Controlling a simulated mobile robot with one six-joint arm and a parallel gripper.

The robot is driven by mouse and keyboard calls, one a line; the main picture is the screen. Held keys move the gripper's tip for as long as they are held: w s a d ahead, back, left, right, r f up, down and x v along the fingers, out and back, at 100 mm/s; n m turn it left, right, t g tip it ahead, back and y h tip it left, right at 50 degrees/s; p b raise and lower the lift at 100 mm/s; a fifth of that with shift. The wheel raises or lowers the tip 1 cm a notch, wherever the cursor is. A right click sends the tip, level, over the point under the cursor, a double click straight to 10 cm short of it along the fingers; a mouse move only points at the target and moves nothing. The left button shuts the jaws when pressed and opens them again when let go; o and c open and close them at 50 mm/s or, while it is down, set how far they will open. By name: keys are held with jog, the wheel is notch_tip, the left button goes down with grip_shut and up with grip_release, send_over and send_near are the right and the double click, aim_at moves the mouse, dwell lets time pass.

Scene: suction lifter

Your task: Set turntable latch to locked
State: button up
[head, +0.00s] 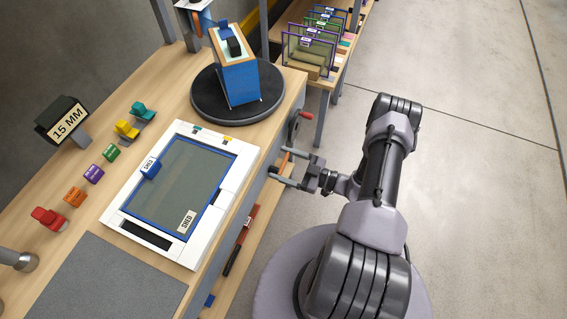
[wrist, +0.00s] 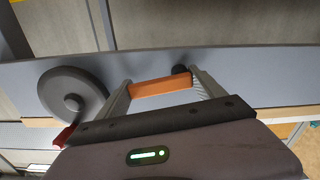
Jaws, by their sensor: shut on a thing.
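An orange bar handle (head: 284,164), which I take to be the turntable latch, is on the bench's front side, below the turntable (head: 205,97). In the wrist view the orange bar (wrist: 160,86) spans between my finger pads, with a dark round knob at its right end. My gripper (head: 278,168) reaches in from the right and is shut on this bar; it also shows in the wrist view (wrist: 163,84). The turntable is a black disc carrying a blue box (head: 239,84). No lock marking is readable.
A grey handwheel with a red knob (head: 306,115) sits beside the handle; the wheel (wrist: 72,103) is left of my fingers in the wrist view. A white framed panel (head: 215,214) lies on the bench. A red-handled tool (head: 246,223) hangs lower on the front. Floor at right is clear.

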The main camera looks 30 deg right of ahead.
aim_at(268, 164)
jog(key=n, duration=0.2)
jog(key=r+n, duration=0.1)
jog(key=n, duration=0.1)
jog(key=shift+s+a, duration=0.1)
jog(key=shift+a, duration=0.05)
jog(key=n, duration=0.3)
jog(key=shift+s+a+r+n, duration=0.2)
jog(key=shift+a+r+n, duration=0.05)
jog(key=shift+r+n, duration=0.1)
jog(key=n, duration=0.4)
jog(key=shift+s+a+r, duration=0.3)
jog(key=shift+a, duration=0.05)
jog(key=shift+s+a+r+n, duration=0.1)
jog(key=shift+s+a+n, duration=0.1)
jog(key=shift+n, duration=0.85)
jog(key=shift+s+a+n, duration=0.1)
jog(key=shift+a+n, duration=0.1)
jog(key=shift+n, duration=0.8)
jog(key=o, duration=2.1)
jog(key=shift+c, duration=0.2)
